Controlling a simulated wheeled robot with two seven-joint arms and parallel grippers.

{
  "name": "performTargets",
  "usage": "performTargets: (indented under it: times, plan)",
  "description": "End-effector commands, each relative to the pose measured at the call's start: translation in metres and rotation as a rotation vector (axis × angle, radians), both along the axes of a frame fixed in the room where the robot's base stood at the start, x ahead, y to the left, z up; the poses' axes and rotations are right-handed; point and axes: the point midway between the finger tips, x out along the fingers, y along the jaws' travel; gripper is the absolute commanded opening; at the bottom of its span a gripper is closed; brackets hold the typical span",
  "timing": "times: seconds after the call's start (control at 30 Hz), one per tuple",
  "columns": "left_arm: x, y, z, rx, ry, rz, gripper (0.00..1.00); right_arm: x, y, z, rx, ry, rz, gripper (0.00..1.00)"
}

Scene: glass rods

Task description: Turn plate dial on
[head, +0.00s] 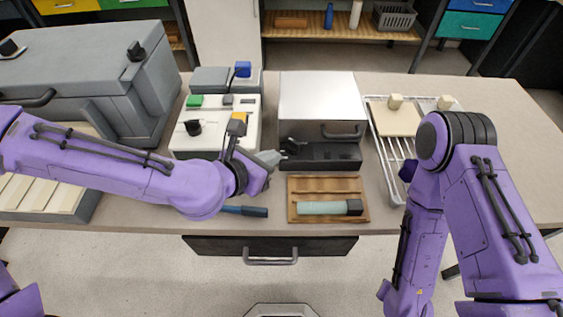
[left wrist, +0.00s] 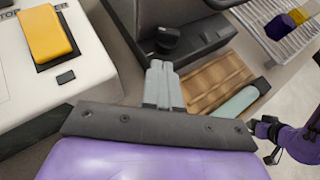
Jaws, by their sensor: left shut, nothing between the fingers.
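A black dial (head: 293,146) sits on the dark front panel (head: 330,157) of the silver-topped box (head: 317,100). It also shows in the left wrist view (left wrist: 167,37), just beyond my fingertips. My left gripper (head: 270,159) is shut and empty, just left of and in front of the dial. In the left wrist view its closed fingers (left wrist: 161,70) point toward the dial, and I cannot tell whether they touch it. My right arm hangs at the right, and its fingers do not show.
A white device (head: 217,143) with another black knob (head: 193,127) stands to the left. A wooden tray (head: 298,183) with a pale green rod (head: 322,208) lies in front of the silver box. A wire rack (head: 380,140) is at the right. A blue rod (head: 246,211) lies near the table edge.

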Motion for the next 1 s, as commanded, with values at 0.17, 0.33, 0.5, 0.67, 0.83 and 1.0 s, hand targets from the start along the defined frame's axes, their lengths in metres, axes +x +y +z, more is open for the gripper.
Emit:
performTargets:
  times: [0.17,0.33,0.5,0.67,0.83,1.0]
  plan:
    - [0.022,-0.017,0.001,0.001,0.0,0.0,0.0,0.0,0.0,0.004,-0.001,-0.001,0.0,0.38]
    - [0.032,-0.026,0.0,0.0,0.001,-0.001,0.0,0.0,0.0,0.006,-0.001,-0.001,0.0,0.38]
    - [0.034,-0.027,-0.001,-0.001,0.001,0.001,0.0,0.0,0.0,0.006,0.0,0.0,0.0,0.38]
    - [0.034,-0.026,-0.001,-0.001,0.001,0.0,0.0,0.0,0.0,0.006,0.0,0.0,0.0,0.38]
    - [0.035,-0.025,0.0,-0.001,0.001,-0.019,0.0,0.0,0.0,0.008,0.0,0.0,0.0,0.38]
    - [0.036,-0.023,-0.001,-0.002,0.001,-0.052,0.0,0.0,0.0,0.01,0.0,0.0,0.0,0.38]
